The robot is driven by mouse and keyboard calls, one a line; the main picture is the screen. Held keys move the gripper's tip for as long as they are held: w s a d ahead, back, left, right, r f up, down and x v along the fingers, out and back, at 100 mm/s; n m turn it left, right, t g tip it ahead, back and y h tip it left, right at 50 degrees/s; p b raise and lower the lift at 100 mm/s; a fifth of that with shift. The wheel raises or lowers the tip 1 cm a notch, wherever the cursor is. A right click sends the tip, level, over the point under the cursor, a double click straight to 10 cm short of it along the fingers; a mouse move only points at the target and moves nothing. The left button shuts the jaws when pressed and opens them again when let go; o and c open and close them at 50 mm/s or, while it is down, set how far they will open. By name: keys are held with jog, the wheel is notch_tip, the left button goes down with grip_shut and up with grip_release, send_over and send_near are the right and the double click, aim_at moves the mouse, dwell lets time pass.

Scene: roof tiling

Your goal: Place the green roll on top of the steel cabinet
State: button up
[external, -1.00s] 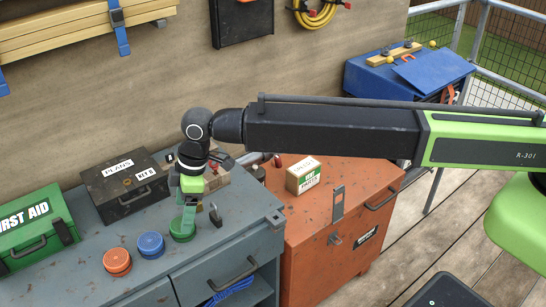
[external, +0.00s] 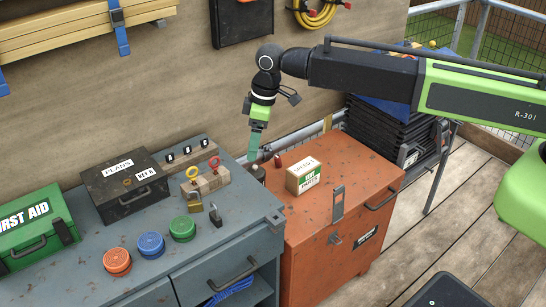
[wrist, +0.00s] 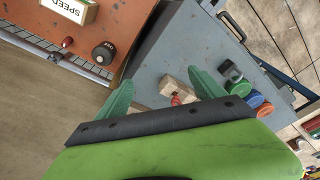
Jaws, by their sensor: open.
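The green roll (external: 182,228) lies flat on top of the grey-blue steel cabinet (external: 205,260), right of a blue roll and an orange roll. In the wrist view the green roll (wrist: 240,87) shows right of the fingers, partly behind a dark item. My gripper (external: 253,153) is raised above the back right of the grey cabinet, close to the edge of the orange chest, apart from the roll. In the wrist view my gripper (wrist: 162,78) has its two green fingers spread with nothing between them.
The blue roll (external: 151,245) and orange roll (external: 117,262) share the cabinet top with a black box (external: 125,188), a green first aid case (external: 35,232), a wooden block (external: 208,182) and a padlock (external: 215,215). The orange chest (external: 345,215) bears a small carton (external: 303,175).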

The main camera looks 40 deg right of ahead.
jog(key=s+d+m, duration=0.3)
jog(key=s+d, duration=0.1)
jog(key=d, duration=1)
jog(key=s+d+m+h, duration=0.1)
jog(key=s+d+m, duration=0.2)
jog(key=d, duration=1.1)
jog(key=s+d+m+g, duration=0.1)
jog(key=s+d+m, duration=0.2)
jog(key=d, duration=1.1)
jog(key=shift+s+d+f+m+h, duration=0.2)
jog(key=shift+s+m+h, duration=0.15)
jog(key=shift+s, duration=0.6)
jog(key=shift+f, duration=0.1)
